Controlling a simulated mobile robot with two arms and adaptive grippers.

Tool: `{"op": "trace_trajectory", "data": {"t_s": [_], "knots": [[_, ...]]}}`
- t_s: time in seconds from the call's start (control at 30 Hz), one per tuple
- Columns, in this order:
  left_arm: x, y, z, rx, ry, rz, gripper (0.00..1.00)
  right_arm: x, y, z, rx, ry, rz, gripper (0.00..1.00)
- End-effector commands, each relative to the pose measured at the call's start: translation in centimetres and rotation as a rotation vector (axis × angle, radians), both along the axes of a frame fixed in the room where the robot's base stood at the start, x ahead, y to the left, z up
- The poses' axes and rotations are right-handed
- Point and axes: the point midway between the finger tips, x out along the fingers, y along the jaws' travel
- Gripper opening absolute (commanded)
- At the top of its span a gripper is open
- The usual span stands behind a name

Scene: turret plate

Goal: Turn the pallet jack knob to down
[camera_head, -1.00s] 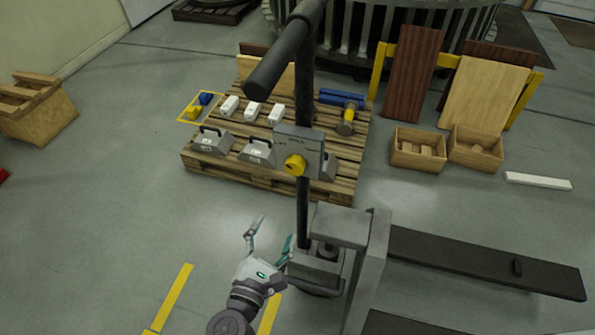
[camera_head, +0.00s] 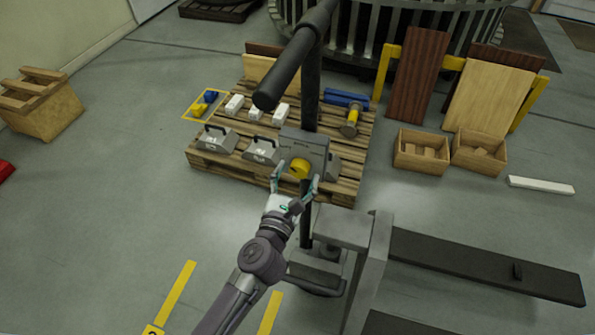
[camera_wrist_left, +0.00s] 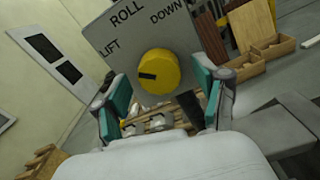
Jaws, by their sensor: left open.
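The yellow pallet jack knob (camera_head: 299,168) sits on a grey plate (camera_head: 315,145) on the jack's dark upright handle (camera_head: 311,90). In the left wrist view the knob (camera_wrist_left: 158,72) has a black mark pointing left, toward the LIFT label. The plate (camera_wrist_left: 135,38) also reads ROLL at the top and DOWN at the right. My left gripper (camera_head: 296,180) is open just in front of and below the knob, also in the left wrist view (camera_wrist_left: 163,100). Its fingers are spread either side and slightly below the knob; contact is not visible. My right gripper is not in view.
The jack's body and dark forks (camera_head: 470,262) extend to the right. Behind the handle a wooden pallet (camera_head: 225,170) bears grey weights and tools. Two wooden crates (camera_head: 421,155) stand at the right.

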Motion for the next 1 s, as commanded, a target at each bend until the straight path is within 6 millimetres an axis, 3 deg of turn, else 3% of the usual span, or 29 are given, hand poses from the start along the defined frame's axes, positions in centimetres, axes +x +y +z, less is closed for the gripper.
{"op": "trace_trajectory", "data": {"t_s": [0.4, 0.77, 1.0], "knots": [[0.79, -0.23, -0.01, 0.0, 0.0, 0.0, 0.71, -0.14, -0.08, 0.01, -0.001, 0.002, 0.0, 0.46], [0.76, -0.24, -0.01, 0.0, 0.0, 0.0, 0.12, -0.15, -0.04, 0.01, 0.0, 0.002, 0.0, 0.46], [0.75, -0.25, 0.04, 0.02, -0.006, -0.001, 0.12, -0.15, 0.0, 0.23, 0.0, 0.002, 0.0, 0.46]]}}
